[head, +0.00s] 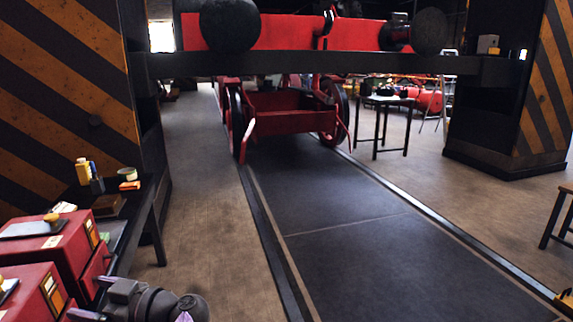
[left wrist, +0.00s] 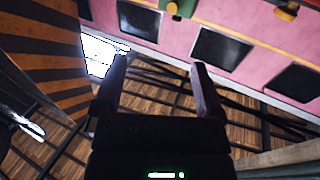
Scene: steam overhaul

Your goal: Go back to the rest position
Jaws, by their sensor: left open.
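My left gripper (left wrist: 158,70) shows in the left wrist view with its two dark fingers spread apart and nothing between them. Beyond the fingers are a pink wall with dark windows (left wrist: 222,48) and a wooden-boarded surface crossed by dark bars. In the head view, grey and dark parts of my left arm show low at the bottom left, close to the red boxes. How the fingers lie there is hard to make out. My right gripper is not in view.
Red boxes (head: 44,246) and a dark bench with small bottles (head: 84,172) stand at the left. Striped pillars (head: 60,85) flank a dark overhead beam (head: 300,65). A red cart (head: 290,128) stands on the track. The floor between the rails (head: 340,225) is clear.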

